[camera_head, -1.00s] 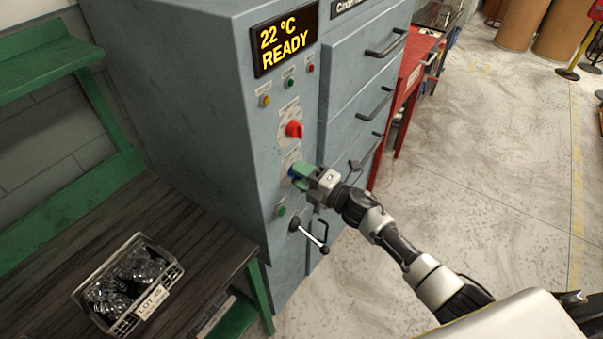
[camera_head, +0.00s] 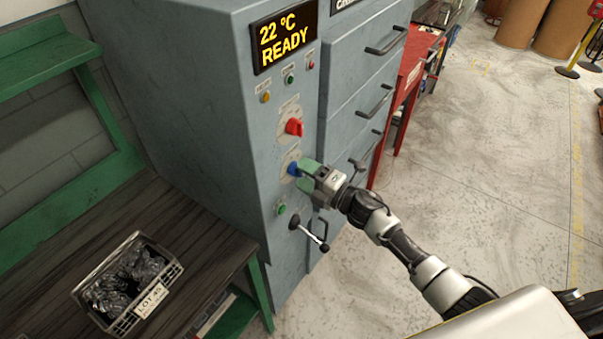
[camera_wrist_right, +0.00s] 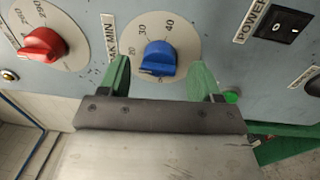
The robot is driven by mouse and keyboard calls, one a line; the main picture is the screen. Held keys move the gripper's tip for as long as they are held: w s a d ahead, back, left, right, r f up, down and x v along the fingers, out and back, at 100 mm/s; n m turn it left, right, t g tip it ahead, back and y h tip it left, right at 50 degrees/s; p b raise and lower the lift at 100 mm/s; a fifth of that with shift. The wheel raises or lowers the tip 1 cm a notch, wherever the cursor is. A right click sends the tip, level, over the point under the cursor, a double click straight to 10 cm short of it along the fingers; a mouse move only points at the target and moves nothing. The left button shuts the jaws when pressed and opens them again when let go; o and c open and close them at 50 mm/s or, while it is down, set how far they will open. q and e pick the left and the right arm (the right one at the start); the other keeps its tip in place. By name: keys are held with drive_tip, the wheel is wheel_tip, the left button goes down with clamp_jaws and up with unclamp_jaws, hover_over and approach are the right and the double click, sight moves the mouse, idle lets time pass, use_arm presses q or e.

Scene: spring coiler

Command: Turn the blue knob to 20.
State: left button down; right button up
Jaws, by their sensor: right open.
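The blue knob (camera_head: 293,169) is on the grey machine's front panel, below a red knob. In the right wrist view the blue knob (camera_wrist_right: 159,58) sits on a round pale dial (camera_wrist_right: 186,38) with 20, 30 and 40 legible; I cannot tell exactly where it points. My right gripper (camera_head: 305,171) is open in front of the knob. In the wrist view its green fingers stand either side of and short of the knob, with gaps between, and it holds nothing. My left gripper is not in view.
The red knob (camera_head: 294,127) is just above the blue one. A green button (camera_head: 281,209) and a black-handled lever (camera_head: 312,234) are below. The display (camera_head: 284,38) reads 22 °C READY.

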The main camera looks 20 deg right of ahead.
drive_tip(key=b+v, duration=0.2)
drive_tip(key=v, duration=0.7)
drive_tip(key=shift+s+d, duration=0.2)
drive_tip(key=s+d+f+m+g+h, duration=0.1)
drive_tip(key=s+d+f+m+h, duration=0.3)
drive_tip(key=f, duration=0.6)
drive_tip(key=s+f+m+g+h, duration=0.25)
drive_tip(key=f+m, duration=0.35)
drive_tip(key=f, duration=0.4)
drive_tip(key=s+d+f+m+h, duration=0.25)
drive_tip(key=s+f+m, duration=0.2)
drive_tip(key=f, duration=0.55)
drive_tip(key=s+a+f+m+g, duration=0.2)
drive_tip(key=s+f, duration=0.3)
drive_tip(key=s, duration=0.5)
drive_tip(key=s+a+f+m+g+h, duration=0.1)
drive_tip(key=s+f+m+g, duration=0.3)
drive_tip(key=s, duration=0.7)
drive_tip(key=s+a+f+m+g+h, duration=0.1)
drive_tip(key=s+a+f+m+g, duration=0.2)
drive_tip(key=s+f, duration=0.5)
drive_tip(key=s+g, duration=0.1)
drive_tip(key=s, duration=0.2)
drive_tip(key=shift+a+f, duration=0.25)
drive_tip(key=shift+a, duration=0.1)
drive_tip(key=shift+g, duration=0.25)
